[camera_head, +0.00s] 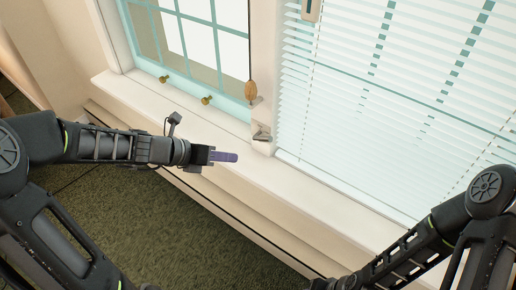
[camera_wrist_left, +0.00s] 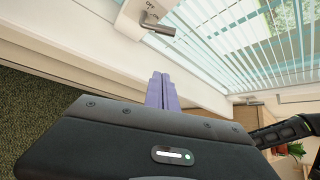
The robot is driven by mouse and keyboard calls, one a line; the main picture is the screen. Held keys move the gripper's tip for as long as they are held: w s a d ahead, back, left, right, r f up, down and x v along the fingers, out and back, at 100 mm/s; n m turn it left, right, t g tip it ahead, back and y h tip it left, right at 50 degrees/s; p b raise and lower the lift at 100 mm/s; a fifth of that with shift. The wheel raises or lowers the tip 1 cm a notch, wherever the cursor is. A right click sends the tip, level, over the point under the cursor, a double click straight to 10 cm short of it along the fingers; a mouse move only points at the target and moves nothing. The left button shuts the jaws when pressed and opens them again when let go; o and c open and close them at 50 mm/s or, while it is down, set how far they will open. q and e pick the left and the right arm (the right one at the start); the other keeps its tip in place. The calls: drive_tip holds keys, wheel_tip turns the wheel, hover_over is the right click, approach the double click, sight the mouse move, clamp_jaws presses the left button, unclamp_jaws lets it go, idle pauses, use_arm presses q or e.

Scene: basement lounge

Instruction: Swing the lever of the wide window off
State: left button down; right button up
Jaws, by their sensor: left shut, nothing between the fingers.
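A small grey metal lever (camera_head: 262,133) sticks out from the pale post between the two windows, just above the sill. In the left wrist view the lever (camera_wrist_left: 160,29) stands on a white plate (camera_wrist_left: 138,18) with a marking that looks like "OFF". The wide window with white blinds (camera_head: 390,90) is on the right. My left gripper (camera_head: 234,157) is shut and empty, its purple fingers together. It is over the sill, left of and slightly below the lever in the head view. In the left wrist view the fingertips (camera_wrist_left: 160,76) point toward the lever, with a visible gap.
A teal-framed window (camera_head: 200,45) with two brass knobs is on the left. A wooden cord pull (camera_head: 250,90) hangs above the lever. Another fitting (camera_head: 311,8) is at the top. The pale sill (camera_head: 320,190) is clear. My right arm reaches past the lower edge.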

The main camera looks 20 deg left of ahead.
use_arm(q)
drive_tip(key=shift+r, duration=0.1)
drive_tip(key=w+d+f, duration=0.4)
drive_tip(key=w+d, duration=0.2)
drive_tip(key=w, duration=0.3)
drive_tip(key=shift+w, duration=0.15)
idle(0.4)
drive_tip(key=shift+a+r+h+p, duration=0.1)
drive_tip(key=shift+r+h+p, duration=0.1)
drive_tip(key=shift+h+p, duration=0.15)
